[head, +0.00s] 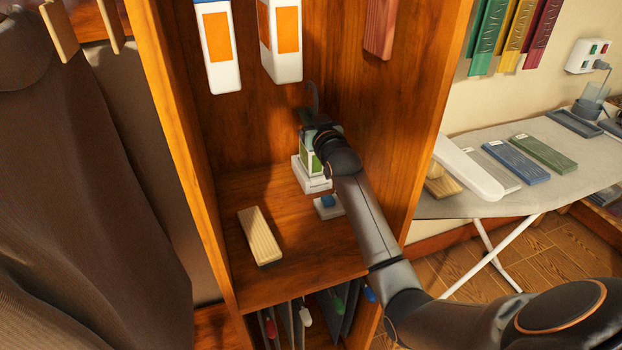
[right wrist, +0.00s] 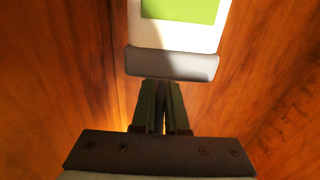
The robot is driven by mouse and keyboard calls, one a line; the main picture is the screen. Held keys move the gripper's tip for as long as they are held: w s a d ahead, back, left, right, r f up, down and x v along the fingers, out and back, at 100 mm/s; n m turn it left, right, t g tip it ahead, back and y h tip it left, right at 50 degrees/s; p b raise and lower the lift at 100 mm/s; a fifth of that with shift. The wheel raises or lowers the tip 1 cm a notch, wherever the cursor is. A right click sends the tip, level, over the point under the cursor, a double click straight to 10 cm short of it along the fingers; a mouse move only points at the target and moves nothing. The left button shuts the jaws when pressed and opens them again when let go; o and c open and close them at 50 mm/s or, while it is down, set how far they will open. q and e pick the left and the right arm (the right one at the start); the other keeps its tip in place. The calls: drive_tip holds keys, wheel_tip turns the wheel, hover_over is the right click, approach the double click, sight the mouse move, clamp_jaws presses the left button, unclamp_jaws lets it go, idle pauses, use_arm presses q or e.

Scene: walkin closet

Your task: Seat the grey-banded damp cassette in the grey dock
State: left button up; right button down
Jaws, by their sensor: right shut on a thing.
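The cassette in my right gripper is white with a green label (head: 305,160) and stands upright near the back of the wooden shelf. In the right wrist view its grey band (right wrist: 172,64) lies just beyond my fingertips. My right gripper (head: 317,133) is shut on it; in the right wrist view the fingers (right wrist: 160,92) are close together. My gripper and forearm hide part of the cassette in the head view. A pale base (head: 313,184) shows directly below the cassette; I cannot tell if it is the grey dock or whether they touch. My left gripper is not in view.
A wooden block (head: 260,236) lies left on the shelf. White-and-orange cassettes (head: 218,45) hang above. Cabinet walls (head: 425,130) close both sides. An ironing board (head: 455,205) stands right.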

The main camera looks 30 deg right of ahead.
drive_tip(key=shift+f, duration=0.15)
drive_tip(key=c, duration=1)
unclamp_jaws()
drive_tip(key=shift+o, duration=0.7)
drive_tip(key=shift+f, duration=0.15)
drive_tip(key=shift+s, duration=0.1)
drive_tip(key=shift+s+a, duration=0.15)
drive_tip(key=shift+s, duration=0.2)
drive_tip(key=v, duration=1.1)
drive_tip(key=shift+s, duration=0.3)
drive_tip(key=shift+a, duration=0.1)
